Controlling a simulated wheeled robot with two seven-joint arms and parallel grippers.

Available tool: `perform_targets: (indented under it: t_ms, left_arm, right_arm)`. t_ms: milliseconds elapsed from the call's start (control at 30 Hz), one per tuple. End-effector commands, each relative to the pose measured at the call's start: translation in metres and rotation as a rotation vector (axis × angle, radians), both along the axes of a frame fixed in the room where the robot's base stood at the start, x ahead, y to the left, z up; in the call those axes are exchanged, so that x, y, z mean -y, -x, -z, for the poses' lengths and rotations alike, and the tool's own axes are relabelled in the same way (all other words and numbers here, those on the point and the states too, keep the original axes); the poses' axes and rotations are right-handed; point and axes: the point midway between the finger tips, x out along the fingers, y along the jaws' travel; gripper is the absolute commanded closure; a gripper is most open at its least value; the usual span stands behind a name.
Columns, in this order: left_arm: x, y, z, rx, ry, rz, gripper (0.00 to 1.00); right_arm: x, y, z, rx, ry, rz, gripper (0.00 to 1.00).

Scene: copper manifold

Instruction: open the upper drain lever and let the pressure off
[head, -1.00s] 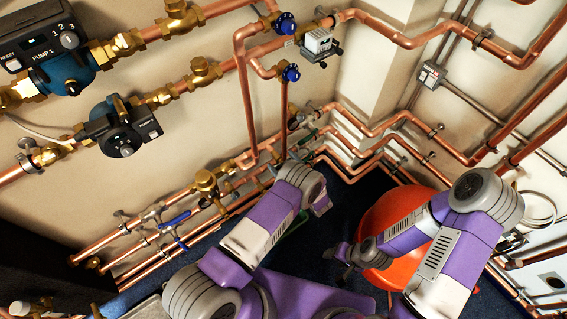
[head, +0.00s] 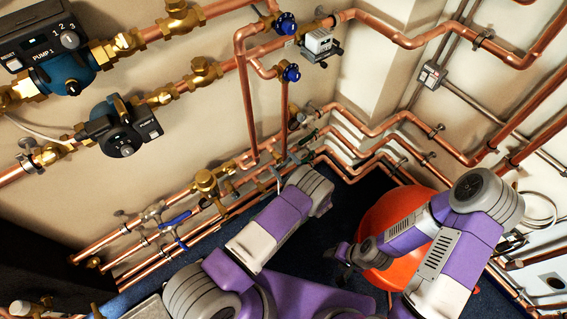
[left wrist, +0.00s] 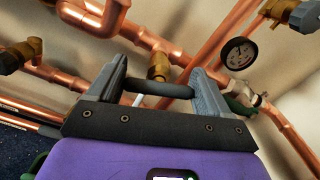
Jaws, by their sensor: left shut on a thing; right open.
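My left gripper (left wrist: 158,76) is shut on a dark round bar (left wrist: 160,89), which spans the gap between its grey fingers. The bar looks like a lever handle, but its joint to a valve is not clear. A brass fitting (left wrist: 158,66) on the copper pipe stands just beyond it. Grey and green levers (head: 308,138) show just beyond that wrist; I cannot tell which is the upper drain lever. My right gripper (head: 343,256) is open and empty, beside the orange vessel.
A pressure gauge (left wrist: 238,53) and a green handle (left wrist: 240,106) are right of my left gripper. Copper pipes run close around it. The orange vessel (head: 390,215) stands beside my right arm. Blue levers (head: 175,220) and two pumps (head: 120,127) are at left.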

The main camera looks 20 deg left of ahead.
Motion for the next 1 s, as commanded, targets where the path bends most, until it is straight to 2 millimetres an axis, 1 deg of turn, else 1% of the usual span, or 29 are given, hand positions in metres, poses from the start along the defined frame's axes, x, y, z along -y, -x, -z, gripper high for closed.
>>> perform_targets:
  t_ms: [200, 400, 633, 1000]
  left_arm:
    - [0.0003, 0.0009, 0.0005, 0.116, 0.089, 0.002, 0.51]
    - [0.0002, 0.0012, 0.0008, 0.188, 0.147, 0.002, 0.51]
    - [-0.0004, 0.0013, 0.0010, 0.224, 0.176, 0.001, 0.51]
    - [-0.0003, 0.0013, 0.0011, 0.228, 0.179, 0.001, 0.51]
  right_arm:
    - [0.0000, 0.0000, 0.0000, 0.000, 0.000, 0.000, 0.45]
    - [0.0000, 0.0000, 0.0000, 0.000, 0.000, 0.000, 0.45]
    - [0.0000, 0.0000, 0.0000, 0.000, 0.000, 0.000, 0.45]
    - [0.0000, 0.0000, 0.0000, 0.000, 0.000, 0.000, 0.45]
